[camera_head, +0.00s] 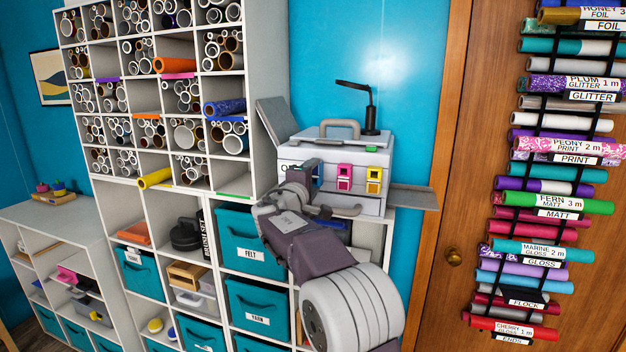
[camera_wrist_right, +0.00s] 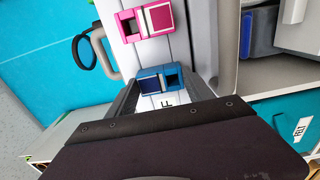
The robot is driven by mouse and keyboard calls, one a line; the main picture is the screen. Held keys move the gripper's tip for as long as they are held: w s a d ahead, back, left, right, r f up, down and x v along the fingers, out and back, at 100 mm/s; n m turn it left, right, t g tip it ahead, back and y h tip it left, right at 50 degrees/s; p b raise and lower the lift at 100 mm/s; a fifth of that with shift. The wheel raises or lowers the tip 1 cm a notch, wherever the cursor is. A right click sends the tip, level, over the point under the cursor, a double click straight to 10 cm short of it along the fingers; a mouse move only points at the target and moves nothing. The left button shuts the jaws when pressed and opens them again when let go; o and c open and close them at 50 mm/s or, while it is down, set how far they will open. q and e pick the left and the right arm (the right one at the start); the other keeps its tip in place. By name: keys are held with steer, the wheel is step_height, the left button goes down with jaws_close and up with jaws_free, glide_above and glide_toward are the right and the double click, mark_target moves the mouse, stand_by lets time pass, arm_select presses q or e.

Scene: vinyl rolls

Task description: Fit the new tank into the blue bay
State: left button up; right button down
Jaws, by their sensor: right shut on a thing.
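The printer (camera_head: 350,150) stands on a shelf, with a pink bay (camera_head: 344,178) and a yellow bay (camera_head: 374,180) on its front. The blue bay (camera_wrist_right: 172,76) shows in the wrist view, beside the pink bay (camera_wrist_right: 147,20); in the head view my right gripper (camera_head: 318,190) mostly covers it. My right gripper is shut on the blue tank (camera_wrist_right: 151,85), at the front of the blue bay. How deep the tank sits cannot be told. The fingertips are hard to make out in the head view. My left gripper is not in view.
The printer has a side tray (camera_head: 412,197) sticking out right and a black lamp (camera_head: 370,115) behind it. A tall shelf of vinyl rolls (camera_head: 160,90) stands left, with teal bins (camera_head: 240,250) below. A door with a roll rack (camera_head: 560,150) is at right.

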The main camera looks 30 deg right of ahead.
steer(key=shift+c, duration=1.6)
jaws_free()
steer(key=o, duration=0.3)
steer(key=shift+b+v, duration=0.7)
steer(key=shift+v, duration=0.15)
steer(key=b+v, duration=0.3)
steer(key=v, duration=0.2)
steer(key=shift+s+a, duration=0.1)
steer(key=shift+s, duration=0.05)
